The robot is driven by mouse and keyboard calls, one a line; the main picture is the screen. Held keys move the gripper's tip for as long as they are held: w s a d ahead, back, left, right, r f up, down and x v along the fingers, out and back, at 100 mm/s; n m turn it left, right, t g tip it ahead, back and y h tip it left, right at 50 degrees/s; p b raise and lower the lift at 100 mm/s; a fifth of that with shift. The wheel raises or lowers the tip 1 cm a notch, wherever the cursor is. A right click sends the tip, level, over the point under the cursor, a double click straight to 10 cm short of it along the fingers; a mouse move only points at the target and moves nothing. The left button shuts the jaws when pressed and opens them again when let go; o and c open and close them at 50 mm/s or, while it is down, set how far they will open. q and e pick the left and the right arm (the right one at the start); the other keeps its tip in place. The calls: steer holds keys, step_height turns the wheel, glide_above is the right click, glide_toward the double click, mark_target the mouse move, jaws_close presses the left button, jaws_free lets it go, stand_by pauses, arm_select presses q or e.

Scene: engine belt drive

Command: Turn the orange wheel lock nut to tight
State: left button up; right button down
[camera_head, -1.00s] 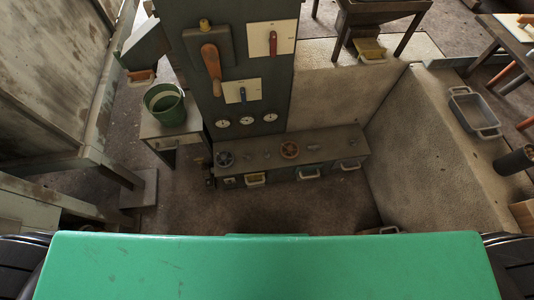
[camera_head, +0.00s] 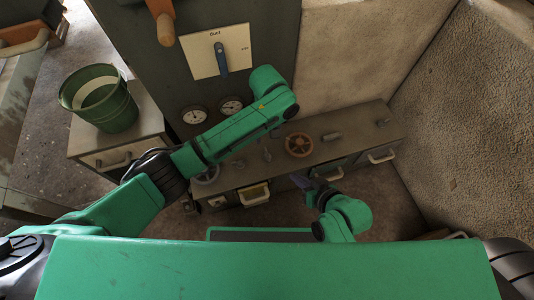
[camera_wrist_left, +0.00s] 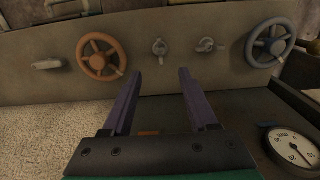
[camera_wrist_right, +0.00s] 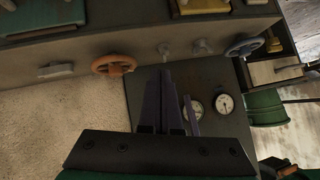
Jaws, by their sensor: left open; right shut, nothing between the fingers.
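The orange wheel (camera_head: 299,144) sits on the grey bench top and shows at left in the left wrist view (camera_wrist_left: 103,57). A small grey wing-shaped nut (camera_wrist_left: 159,47) stands beside it, with a similar one (camera_wrist_left: 206,45) nearer the blue-grey wheel (camera_wrist_left: 270,46). I cannot tell the nut's tight mark. My left gripper (camera_wrist_left: 158,76) is open and empty; in its view the nearer nut lies just beyond and between its fingertips, apart from them. In the head view my left forearm hides its fingers. My right gripper (camera_head: 299,181) is shut and empty, in front of the bench.
A green bucket (camera_head: 100,97) stands on a side cabinet at left. The panel with a blue-handled switch (camera_head: 220,58) and round gauges (camera_head: 194,116) rises behind the bench. Drawers with handles (camera_head: 254,194) line the bench front. A rough concrete wall (camera_head: 470,110) bounds the right.

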mark_target(267, 155)
arm_select(q)
step_height(267, 155, down, 4)
steer(key=shift+a+b, duration=0.1)
steer(key=shift+b, duration=0.6)
step_height(267, 155, down, 8)
steer(key=b, duration=0.4)
steer(key=shift+f, duration=0.15)
arm_select(e)
step_height(267, 155, down, 6)
steer(key=a+m+t+y, duration=0.1)
steer(key=a+t, duration=0.1)
steer(key=t, duration=0.1)
steer(key=shift+a, duration=0.35)
arm_select(q)
jaws_close()
